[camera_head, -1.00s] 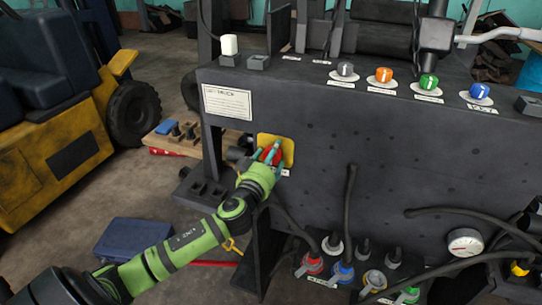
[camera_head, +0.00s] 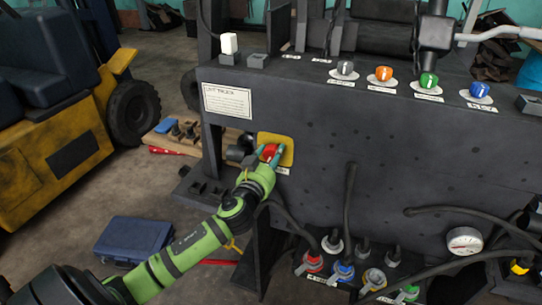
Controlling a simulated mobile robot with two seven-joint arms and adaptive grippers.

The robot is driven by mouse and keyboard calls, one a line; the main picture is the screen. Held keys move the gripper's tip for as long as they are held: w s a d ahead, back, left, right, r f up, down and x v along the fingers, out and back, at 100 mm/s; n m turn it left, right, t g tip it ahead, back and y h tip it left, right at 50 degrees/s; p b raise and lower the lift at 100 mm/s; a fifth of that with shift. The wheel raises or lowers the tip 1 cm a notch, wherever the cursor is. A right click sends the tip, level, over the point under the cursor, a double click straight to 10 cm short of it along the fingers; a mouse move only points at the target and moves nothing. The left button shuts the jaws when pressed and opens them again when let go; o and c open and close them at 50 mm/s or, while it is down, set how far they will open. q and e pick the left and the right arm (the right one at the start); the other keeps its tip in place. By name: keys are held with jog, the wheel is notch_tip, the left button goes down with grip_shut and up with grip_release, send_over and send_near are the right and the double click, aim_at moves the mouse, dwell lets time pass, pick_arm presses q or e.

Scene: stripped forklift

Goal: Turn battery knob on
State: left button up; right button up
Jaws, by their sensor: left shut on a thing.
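The battery knob (camera_head: 269,152) is red and sits on a yellow plate (camera_head: 289,155) on the front face of the dark forklift body, left of the middle. My left arm is green and comes in from the lower left. My left gripper (camera_head: 270,157) is at the knob, with its teal fingers on either side of the red part, shut on it. The fingers and hand hide part of the knob, so its exact angle is hard to read. My right gripper is out of view.
Grey, orange (camera_head: 383,74), green and blue knobs line the top of the dark body (camera_head: 400,140). A blue case (camera_head: 133,240) lies on the floor, and a yellow forklift (camera_head: 60,150) stands at left.

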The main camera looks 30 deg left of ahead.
pick_arm(q)
jog(key=m, duration=0.2)
jog(key=r+m, duration=0.1)
jog(key=shift+w+m, duration=0.1)
jog(key=shift+m, duration=0.3)
jog(key=m+p, duration=0.1)
jog(key=m, duration=0.2)
jog(key=shift+m, duration=0.3)
jog(key=m+p, duration=0.1)
jog(key=m, duration=0.4)
jog(key=shift+d+f+m, duration=0.1)
jog(key=shift+f+m, duration=0.05)
jog(key=shift+m, duration=0.25)
jog(key=o, duration=1.1)
jog(key=shift+o, duration=0.2)
jog(key=shift+d+f, duration=0.2)
